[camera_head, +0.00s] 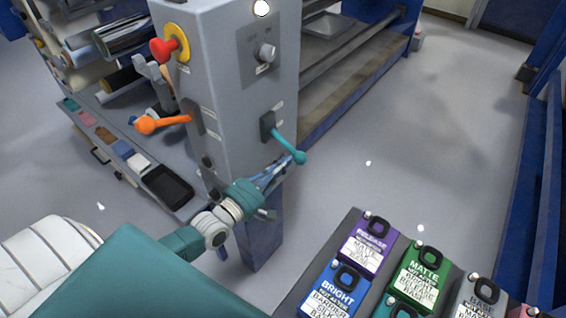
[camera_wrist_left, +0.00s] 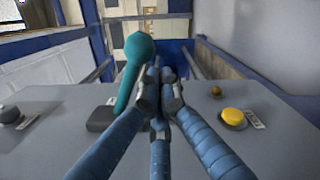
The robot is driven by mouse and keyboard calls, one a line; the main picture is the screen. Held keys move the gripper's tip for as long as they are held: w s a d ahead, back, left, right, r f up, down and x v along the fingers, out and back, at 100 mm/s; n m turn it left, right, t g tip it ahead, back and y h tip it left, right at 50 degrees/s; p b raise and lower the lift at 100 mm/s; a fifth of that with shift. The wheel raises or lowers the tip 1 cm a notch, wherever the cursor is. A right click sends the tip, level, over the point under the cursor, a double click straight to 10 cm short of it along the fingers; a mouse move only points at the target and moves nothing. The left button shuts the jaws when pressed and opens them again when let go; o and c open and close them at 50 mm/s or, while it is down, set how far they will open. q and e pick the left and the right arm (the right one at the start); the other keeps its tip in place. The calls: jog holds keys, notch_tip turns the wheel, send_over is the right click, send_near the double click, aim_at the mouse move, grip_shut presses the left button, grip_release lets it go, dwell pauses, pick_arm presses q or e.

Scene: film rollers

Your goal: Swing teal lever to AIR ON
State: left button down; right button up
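The teal lever (camera_head: 285,143) sticks out from the side face of the grey control post, slanting down to the right to a ball knob. In the left wrist view the lever's knob (camera_wrist_left: 140,47) is large and its shaft runs down to a dark mount at left. My left gripper (camera_head: 277,174) is just below the knob. In the wrist view its blue fingers (camera_wrist_left: 160,84) lie close together, just right of the lever, with nothing seen between them. The lever is beside the fingers; I cannot tell if they touch. The label text is unreadable. My right gripper is not in view.
The grey post (camera_head: 225,80) also carries an orange lever (camera_head: 160,122), a red knob (camera_head: 165,48) and a rotary switch (camera_head: 265,54). A yellow button (camera_wrist_left: 236,121) shows in the wrist view. Labelled containers (camera_head: 369,240) stand at lower right. Open floor (camera_head: 430,130) lies right of the post.

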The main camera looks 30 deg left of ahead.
aim_at(297, 153)
pick_arm(q)
jog(key=shift+d+r+n, duration=0.25)
jog(key=shift+r+n, duration=0.05)
jog(key=shift+n, duration=0.1)
jog(key=shift+d+r+n+p, duration=0.15)
jog(key=shift+r+n+p, duration=0.1)
jog(key=shift+n+p, duration=0.1)
jog(key=shift+s+d+r+n+t+p, duration=0.1)
jog(key=shift+d+r+n+p, duration=0.15)
jog(key=shift+r+n, duration=0.25)
jog(key=shift+d+r+n+t+p, duration=0.1)
jog(key=shift+d+r+n+p, duration=0.2)
jog(key=shift+r+n, duration=0.25)
jog(key=shift+s+d+r+n+t+p, duration=0.1)
jog(key=shift+d+r+n+p, duration=0.2)
jog(key=shift+n, duration=0.3)
jog(key=r+n, duration=0.3)
jog(key=shift+d+n, duration=0.3)
jog(key=shift+r+n+y+p, duration=0.45)
jog(key=shift+r+n, duration=0.6)
jog(key=shift+n, duration=0.25)
